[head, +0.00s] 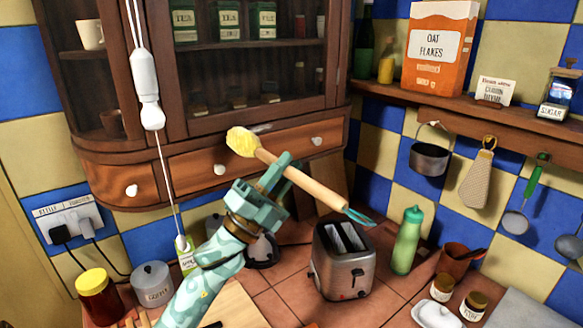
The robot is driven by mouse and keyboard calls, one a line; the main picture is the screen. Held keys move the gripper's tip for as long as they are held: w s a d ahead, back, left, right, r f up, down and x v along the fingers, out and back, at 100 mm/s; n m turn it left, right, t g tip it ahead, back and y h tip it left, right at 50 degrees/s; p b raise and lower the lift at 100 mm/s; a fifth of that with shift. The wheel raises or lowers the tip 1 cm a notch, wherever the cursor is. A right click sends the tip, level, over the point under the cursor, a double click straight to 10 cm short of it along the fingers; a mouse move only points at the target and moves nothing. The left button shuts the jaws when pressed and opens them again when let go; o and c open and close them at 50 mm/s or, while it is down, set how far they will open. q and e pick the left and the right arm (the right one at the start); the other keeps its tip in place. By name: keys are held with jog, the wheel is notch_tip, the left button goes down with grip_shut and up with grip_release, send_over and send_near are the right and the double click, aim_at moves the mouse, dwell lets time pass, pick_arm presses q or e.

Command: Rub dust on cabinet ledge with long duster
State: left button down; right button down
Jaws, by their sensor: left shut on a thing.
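My left gripper (265,185) is shut on the wooden handle of the long duster (305,184). The duster is tilted, with its yellow bristle head (242,142) at the upper left and a teal loop at its lower right end. The head shows in front of the drawer fronts of the wooden wall cabinet (185,168). I cannot tell whether it touches the cabinet. The cabinet ledge (200,146) runs under the glass doors, partly hidden by the bristle head. No dust can be made out on it. My right gripper is not in view.
A white light pull (148,92) hangs on a cord before the cabinet. A toaster (342,262), a green bottle (406,240) and jars stand on the tiled counter below. A shelf (470,118) at right holds an oat flakes box (436,48) and hanging utensils.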

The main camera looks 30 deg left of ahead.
aim_at(317, 197)
pick_arm(q)
jog(key=d, duration=0.1)
jog(key=s+d, duration=0.1)
jog(key=d, duration=0.2)
jog(key=shift+s+d+p, duration=0.35)
jog(key=shift+s+p, duration=0.05)
jog(key=shift+s+d, duration=0.2)
jog(key=shift+d, duration=0.3)
jog(key=shift+s+d, duration=0.3)
jog(key=shift+d, duration=0.4)
jog(key=shift+s+d, duration=0.3)
jog(key=shift+d, duration=0.35)
jog(key=shift+w+a, duration=0.1)
jog(key=shift+a, duration=0.05)
